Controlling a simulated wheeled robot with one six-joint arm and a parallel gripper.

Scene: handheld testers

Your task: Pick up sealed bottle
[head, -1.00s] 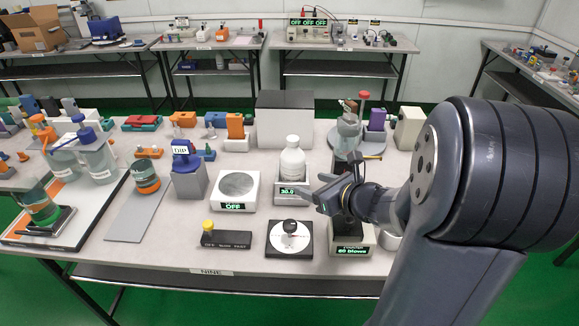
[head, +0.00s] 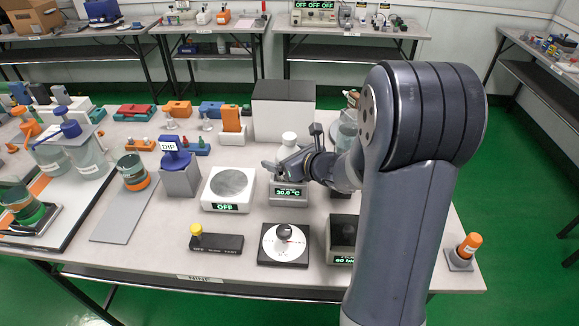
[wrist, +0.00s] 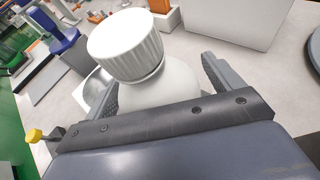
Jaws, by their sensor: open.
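The sealed bottle is white with a ribbed white cap and stands upright on a small device reading 30.0 °C (head: 287,192). In the head view its cap (head: 289,139) shows above my gripper (head: 279,166), which hides most of its body. In the wrist view the bottle (wrist: 150,80) fills the middle, its cap tilted toward the upper left of the picture. My gripper (wrist: 160,85) is open, with one finger on each side of the bottle's shoulder below the cap. I cannot tell whether either finger touches it.
A hotplate-like device marked OFF (head: 230,190) stands left of the bottle, and a large grey box (head: 283,112) stands behind it. A dial plate (head: 284,245) lies in front. An orange-capped item (head: 467,246) stands at the table's right edge.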

